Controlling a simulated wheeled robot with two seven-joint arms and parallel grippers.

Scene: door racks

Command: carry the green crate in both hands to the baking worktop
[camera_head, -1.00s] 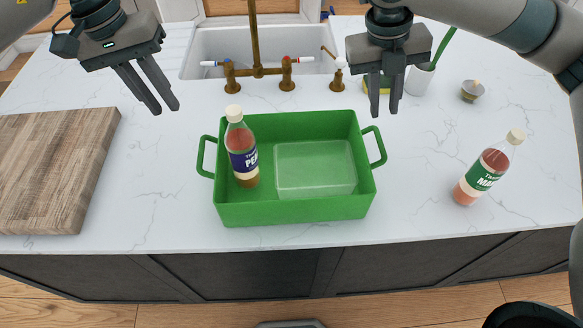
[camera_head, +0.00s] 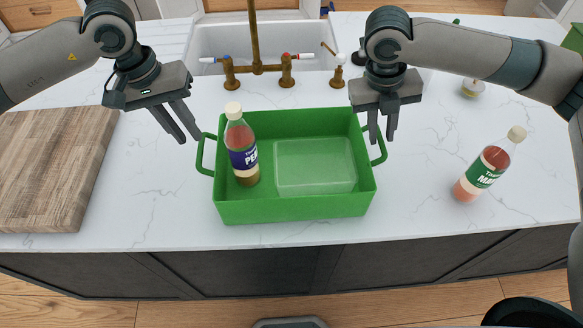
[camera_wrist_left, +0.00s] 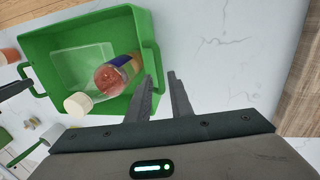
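The green crate (camera_head: 292,211) stands on the white marble counter, with a loop handle at each short end. In it are a bottle with a purple label (camera_head: 243,160) and a clear, lidless-looking box (camera_head: 315,167). My left gripper (camera_head: 190,140) is open and empty, its tips just outside the left handle (camera_head: 200,157). In the left wrist view the open fingers (camera_wrist_left: 162,78) are close to that handle (camera_wrist_left: 153,66). My right gripper (camera_head: 382,138) is open, its fingers at the right handle (camera_head: 378,158); I cannot tell whether they straddle it.
A bottle with a green label (camera_head: 484,170) stands to the right of the crate. A wooden board (camera_head: 55,165) lies at the left. A sink with brass taps (camera_head: 257,68) is behind the crate. A small jar (camera_head: 473,88) is at the back right.

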